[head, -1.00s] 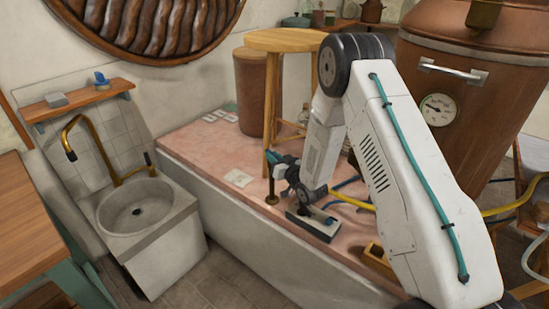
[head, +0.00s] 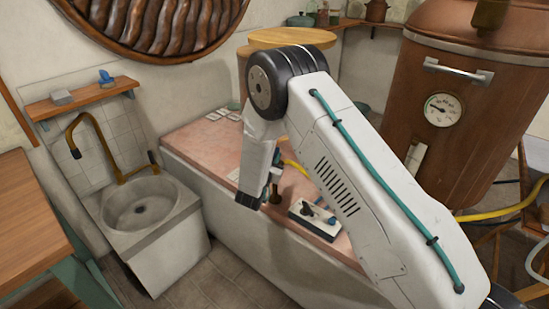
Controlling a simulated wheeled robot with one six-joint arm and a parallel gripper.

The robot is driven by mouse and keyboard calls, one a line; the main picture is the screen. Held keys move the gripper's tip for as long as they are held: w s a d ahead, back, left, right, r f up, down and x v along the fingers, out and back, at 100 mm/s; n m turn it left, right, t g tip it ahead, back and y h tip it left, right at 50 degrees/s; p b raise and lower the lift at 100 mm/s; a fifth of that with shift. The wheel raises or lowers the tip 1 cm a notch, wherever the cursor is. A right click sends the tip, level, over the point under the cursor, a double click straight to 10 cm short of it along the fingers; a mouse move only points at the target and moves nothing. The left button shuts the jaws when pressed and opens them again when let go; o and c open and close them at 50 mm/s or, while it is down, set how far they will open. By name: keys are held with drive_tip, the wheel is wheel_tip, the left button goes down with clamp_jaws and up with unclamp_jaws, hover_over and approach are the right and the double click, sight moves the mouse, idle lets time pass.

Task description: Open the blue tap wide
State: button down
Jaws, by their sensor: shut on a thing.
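A small pale block (head: 316,217) with a dark fitting and a blue handle sits on the pink worktop near its front edge. The blue handle (head: 328,220) is the likeliest blue tap; how far it is turned is too small to tell. My gripper (head: 274,190) is just left of the block, low over the worktop and mostly hidden behind my arm. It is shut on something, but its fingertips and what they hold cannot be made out.
A stone sink (head: 150,210) with a brass spout is at left. A copper vessel (head: 480,95) with a gauge stands at right. A yellow hose (head: 500,212) runs below it.

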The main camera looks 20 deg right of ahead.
drive_tip(key=shift+w+a+m+g+h, duration=0.15)
drive_tip(key=shift+a+m+g+h, duration=0.05)
drive_tip(key=shift+m+g+h, duration=1.05)
drive_tip(key=shift+h, duration=0.35)
drive_tip(key=c, duration=1.3)
unclamp_jaws()
drive_tip(key=shift+c, duration=0.2)
drive_tip(key=v, duration=0.7)
drive_tip(key=shift+s+a, duration=0.25)
drive_tip(key=shift+s, duration=0.05)
